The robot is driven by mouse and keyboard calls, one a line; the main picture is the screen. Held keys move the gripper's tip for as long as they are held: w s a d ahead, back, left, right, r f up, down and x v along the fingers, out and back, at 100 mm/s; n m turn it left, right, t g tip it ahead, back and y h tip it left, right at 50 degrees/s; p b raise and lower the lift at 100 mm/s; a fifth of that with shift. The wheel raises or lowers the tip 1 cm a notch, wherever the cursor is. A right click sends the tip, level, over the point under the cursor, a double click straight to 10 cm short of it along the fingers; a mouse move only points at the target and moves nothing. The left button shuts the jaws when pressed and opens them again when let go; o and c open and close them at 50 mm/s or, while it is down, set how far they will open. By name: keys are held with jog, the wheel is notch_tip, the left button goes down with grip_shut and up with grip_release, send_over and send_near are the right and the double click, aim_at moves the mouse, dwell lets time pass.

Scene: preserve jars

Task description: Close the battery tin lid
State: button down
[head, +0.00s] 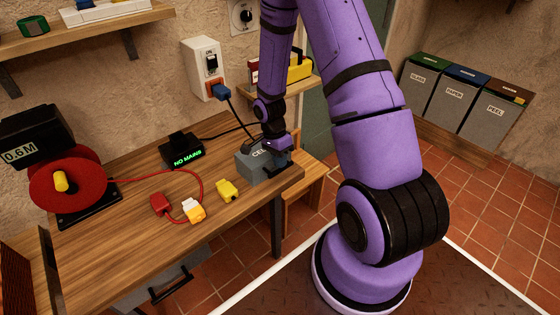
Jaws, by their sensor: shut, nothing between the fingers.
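The battery tin (262,174) is a small grey box near the right end of the wooden desk. Part of a dark label reading "CEL" shows on it; my gripper hides the rest. Whether its lid is fully down cannot be told from this view. My gripper (279,158) is shut and empty, right at the tin's upper right side. Its fingertips are small and dark here, and I cannot tell whether they touch the tin.
On the desk (130,250) are a black display (183,152) reading "NO MAINS", a yellow connector (227,190), red and yellow-white plugs (194,211), and a red cable reel (67,182). A cord hangs from the wall socket (206,68) behind the tin.

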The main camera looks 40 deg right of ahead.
jog(key=w+a+r+n+t, duration=0.1)
jog(key=a+r+n+t, duration=0.2)
jog(key=r, duration=2.1)
jog(key=s+a+r+n+t, duration=0.2)
jog(key=s+a+r+n, duration=0.2)
jog(key=s+r+n, duration=0.3)
jog(key=s+a+r+n+t, duration=0.3)
jog(key=s+a+r+n, duration=0.2)
jog(key=s+r, duration=0.6)
jog(key=s+n, duration=0.1)
jog(key=n, duration=0.1)
jog(key=shift+s+n, duration=0.3)
jog(key=shift+s, duration=0.1)
